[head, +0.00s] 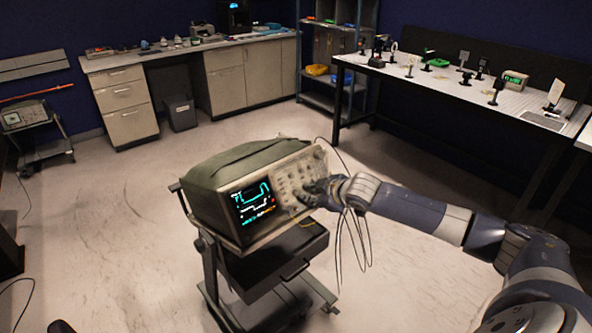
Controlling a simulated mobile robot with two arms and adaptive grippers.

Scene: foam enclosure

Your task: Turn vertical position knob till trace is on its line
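The oscilloscope (221,179) sits on a dark wheeled cart (276,274) in the middle of the view, with a green cover on top. Its lit screen (251,203) shows cyan traces and some coloured text; the exact trace position against a line is too small to read. The knob panel (291,178) is to the right of the screen. My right gripper (307,194) is at the lower right of the panel, its fingers against or very near the knobs. The vertical position knob cannot be singled out, and the fingertips are too small and dark to judge. My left gripper is not in view.
Thin cables (360,245) hang at the oscilloscope's right side, close to my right wrist. A bench with optical parts (450,84) stands at the back right. A counter with drawers (125,100) and a grey bin (181,113) are at the back left. The floor around the cart is mostly clear.

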